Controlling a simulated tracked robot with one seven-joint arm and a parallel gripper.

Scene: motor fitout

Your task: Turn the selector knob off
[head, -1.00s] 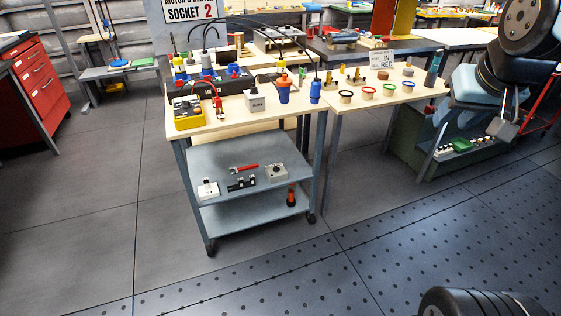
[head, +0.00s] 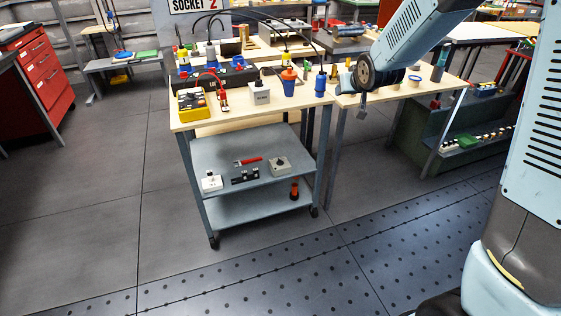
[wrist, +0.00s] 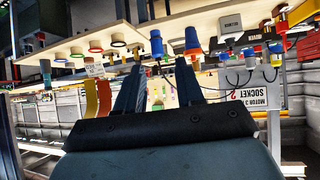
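A grey box with a small dark round knob (head: 279,165) sits on the upper shelf of the trolley in the head view; it looks like a selector switch, but its setting is too small to read. A white box with a dark control (head: 211,183) stands at the left of the same shelf. In the wrist view, which is upside down, my gripper (wrist: 160,66) is open, with an empty gap between its two fingers. In the head view my arm reaches in from the right above the right table, and the fingers cannot be clearly made out.
The trolley shelf (head: 235,145) also holds a red-handled tool (head: 249,160) and a black part (head: 245,176). Floor before the trolley is clear.

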